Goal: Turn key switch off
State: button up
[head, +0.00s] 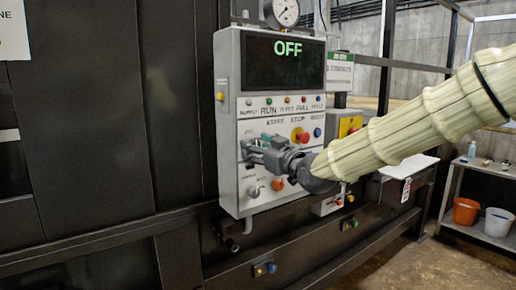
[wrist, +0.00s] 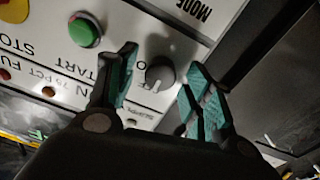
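A grey control panel (head: 229,120) stands upright, and its dark display (head: 284,62) reads OFF in green. In the wrist view, a round grey knob (wrist: 160,73), apparently the key switch, sits on the panel face; no separate key can be made out. My gripper (head: 256,150) is at the panel's left middle and hides the knob in the head view. In the wrist view, my gripper (wrist: 160,62) is open, with one teal-padded finger on each side of the knob. Gaps show between the fingers and the knob.
A green button (wrist: 86,30) lies close to the left finger. A red stop button (head: 299,135), a blue button (head: 317,132), a lower grey knob (head: 253,191) and an orange button (head: 277,184) are nearby. A pressure gauge (head: 285,12) is above the panel.

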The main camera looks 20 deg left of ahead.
jog(key=v, duration=1.2)
dwell(0.3)
jog(key=s+d+f+m+g+h, duration=0.15)
jog(key=d+f, duration=0.25)
jog(key=f, duration=0.9)
jog(key=d+f+m+h, duration=0.3)
jog(key=f, duration=1)
jog(key=s+d+f+m+g+h, duration=0.15)
jog(key=d+f, duration=0.25)
jog(key=f, duration=0.8)
jog(key=s+d+f+m+g+h, duration=0.15)
jog(key=s+d+f, duration=0.3)
jog(key=f, duration=0.55)
jog(key=s+d+f+m+g+h, duration=0.15)
jog(key=s+d+f, duration=0.35)
jog(key=f, duration=0.5)
jog(key=s+d+f+m+g+h, duration=0.1)
jog(key=s+d+f, duration=0.3)
jog(key=s, duration=0.5)
jog(key=s+d+f+m+g+h, duration=0.1)
jog(key=s+d+f+g+h, duration=0.1)
jog(key=s+d+f, duration=0.3)
jog(key=s+d+f+m+g+h, duration=0.1)
jog(key=s+d+f, duration=0.4)
jog(key=s, duration=0.9)
jog(key=shift+d+f+m+g+h, duration=0.15)
jog(key=shift+d+m+g+h, duration=0.15)
jog(key=shift+d+g+h, duration=0.4)
